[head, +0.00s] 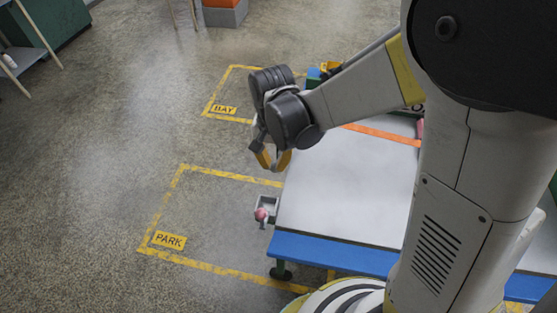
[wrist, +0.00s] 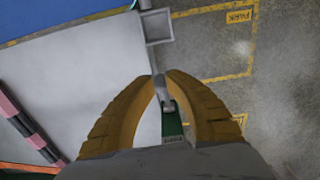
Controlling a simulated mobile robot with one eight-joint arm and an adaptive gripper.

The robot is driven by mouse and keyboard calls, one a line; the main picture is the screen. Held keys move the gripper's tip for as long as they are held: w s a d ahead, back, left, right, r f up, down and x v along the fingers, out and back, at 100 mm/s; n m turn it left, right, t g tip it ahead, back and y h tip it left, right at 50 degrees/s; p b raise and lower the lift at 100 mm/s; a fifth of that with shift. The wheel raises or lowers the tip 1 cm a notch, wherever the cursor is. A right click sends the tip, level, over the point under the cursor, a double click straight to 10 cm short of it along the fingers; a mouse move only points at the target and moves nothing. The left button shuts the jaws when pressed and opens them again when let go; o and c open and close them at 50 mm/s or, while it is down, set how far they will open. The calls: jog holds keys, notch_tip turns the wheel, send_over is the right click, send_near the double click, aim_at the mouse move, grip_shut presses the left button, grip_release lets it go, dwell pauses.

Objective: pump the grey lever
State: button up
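My gripper (head: 272,166) is beside the left edge of the white-topped table in the head view. In the wrist view its two yellow fingers (wrist: 161,76) curve together with their tips close on both sides of a grey lever (wrist: 162,92). The gripper looks shut on the lever's grey end. A green part (wrist: 171,122) shows below the lever between the fingers, with a small unreadable label. The lever is hidden behind my gripper and arm in the head view.
The white table (head: 335,205) has a blue front edge. A small grey square tray (wrist: 158,26) is fixed at its side; a pink ball (head: 261,214) shows by it in the head view. Yellow floor markings read PARK (head: 168,240) and BAY (head: 224,110).

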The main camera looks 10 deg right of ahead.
jog(key=shift+f, duration=0.1)
jog(key=f+b, duration=0.1)
jog(key=s+f+b, duration=0.1)
jog(key=f, duration=0.1)
jog(key=f+b, duration=0.1)
jog(key=b, duration=0.1)
jog(key=shift+s+a+f, duration=0.15)
jog(key=shift+s+a, duration=0.1)
dwell(0.3)
jog(key=shift+s+f+b, duration=0.2)
jog(key=shift+f+b, duration=1.15)
jog(key=shift+f, duration=0.2)
jog(key=shift+s+a+f+b, duration=0.1)
jog(key=shift+f+b, duration=1.25)
jog(key=shift+f, duration=0.3)
